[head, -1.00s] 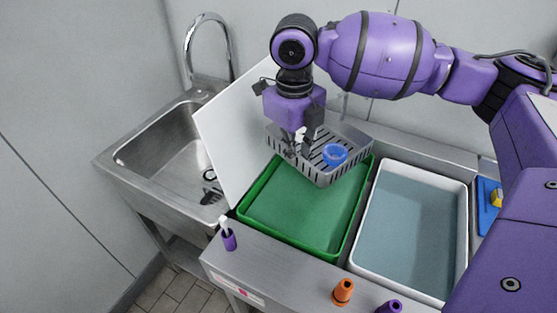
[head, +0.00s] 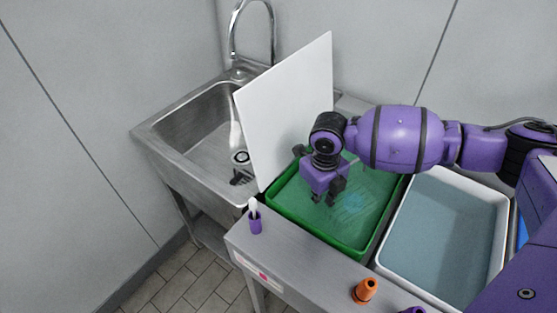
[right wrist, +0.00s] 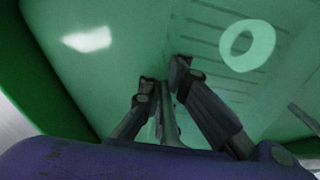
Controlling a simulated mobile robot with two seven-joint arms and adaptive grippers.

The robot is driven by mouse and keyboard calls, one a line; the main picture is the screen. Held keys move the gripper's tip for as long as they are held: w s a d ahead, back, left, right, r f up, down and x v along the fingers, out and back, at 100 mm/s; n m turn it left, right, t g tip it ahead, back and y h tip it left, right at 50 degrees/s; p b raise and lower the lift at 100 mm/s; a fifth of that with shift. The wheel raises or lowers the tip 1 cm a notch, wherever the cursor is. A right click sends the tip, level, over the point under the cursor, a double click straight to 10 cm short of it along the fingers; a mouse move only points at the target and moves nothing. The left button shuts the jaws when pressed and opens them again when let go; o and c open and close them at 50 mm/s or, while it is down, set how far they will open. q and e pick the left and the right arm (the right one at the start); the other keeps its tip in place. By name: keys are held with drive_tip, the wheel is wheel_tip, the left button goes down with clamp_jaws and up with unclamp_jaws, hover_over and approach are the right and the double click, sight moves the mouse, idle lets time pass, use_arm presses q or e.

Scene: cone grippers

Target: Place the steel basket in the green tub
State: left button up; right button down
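The green tub (head: 285,207) stands on the steel counter, filled with a see-through green liquid. The steel basket (right wrist: 200,38) is inside it, tinted green under the surface. Its slotted floor shows in the right wrist view, and in the head view it is almost hidden. A ring-shaped thing (right wrist: 247,45), bluish in the head view (head: 352,202), lies in the basket. My right gripper (head: 325,200) reaches down into the tub. In the right wrist view its fingertips (right wrist: 164,78) are close together on either side of the basket's thin wall. My left gripper is not in view.
A white board (head: 288,110) stands upright between the sink (head: 190,125) and the green tub. A white tub (head: 440,235) with bluish contents is to the right. A purple holder (head: 255,222) and an orange cone (head: 365,291) stand on the counter's front ledge.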

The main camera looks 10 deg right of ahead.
drive_tip(key=shift+f, duration=1.9)
drive_tip(key=c, duration=2.5)
unclamp_jaws()
drive_tip(key=shift+s+f, duration=0.1)
drive_tip(key=shift+f, duration=0.1)
drive_tip(key=o, duration=0.5)
drive_tip(key=r, duration=1.2)
drive_tip(key=shift+s+a+r, duration=0.1)
drive_tip(key=shift+a+r, duration=0.1)
drive_tip(key=shift+a, duration=0.05)
